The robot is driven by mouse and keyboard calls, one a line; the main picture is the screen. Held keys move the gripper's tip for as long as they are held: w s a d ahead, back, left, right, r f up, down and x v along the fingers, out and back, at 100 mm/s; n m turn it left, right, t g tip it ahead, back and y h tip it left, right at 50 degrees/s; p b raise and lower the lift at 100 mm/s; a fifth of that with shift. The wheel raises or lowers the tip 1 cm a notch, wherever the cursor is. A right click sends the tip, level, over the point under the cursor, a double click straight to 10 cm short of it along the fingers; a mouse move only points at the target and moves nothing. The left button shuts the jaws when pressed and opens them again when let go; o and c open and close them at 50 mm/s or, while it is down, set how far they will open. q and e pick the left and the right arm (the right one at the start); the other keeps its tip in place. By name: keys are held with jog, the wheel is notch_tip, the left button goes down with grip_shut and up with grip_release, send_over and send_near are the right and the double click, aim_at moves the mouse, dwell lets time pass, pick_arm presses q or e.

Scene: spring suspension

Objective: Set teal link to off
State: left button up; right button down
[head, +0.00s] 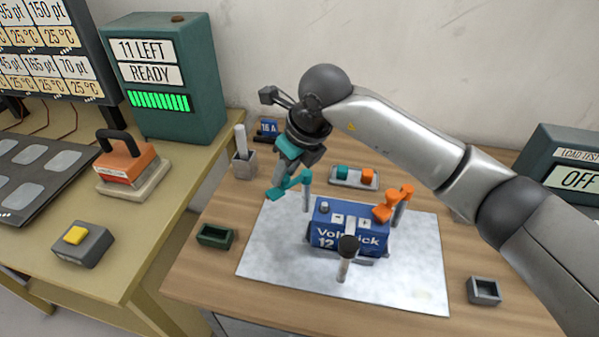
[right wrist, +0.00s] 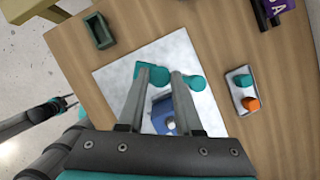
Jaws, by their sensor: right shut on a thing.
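The teal link (head: 290,186) is a flat bar joined to a grey post (head: 308,197) at the left of the blue battery block (head: 345,232). It points left and toward me, away from the block. My right gripper (head: 279,184) is shut on its free end. In the right wrist view the two fingers (right wrist: 165,72) come down over the teal link (right wrist: 192,84), partly hiding it. The orange link (head: 394,203) sits on another post at the block's right. A dark gripper-like part (right wrist: 66,103), perhaps my left gripper, shows at the left of the right wrist view, its jaws unclear.
A tray with teal and orange pieces (head: 355,185) lies behind. A green tray (head: 214,236) and a grey tray (head: 484,290) flank the pale mat (head: 270,258). A box at right reads OFF (head: 578,180).

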jog(key=shift+w+r, duration=0.1)
dwell(0.3)
jog(key=c, duration=0.6)
grip_release()
jog(key=v, duration=1.5)
jog(key=shift+d, duration=0.1)
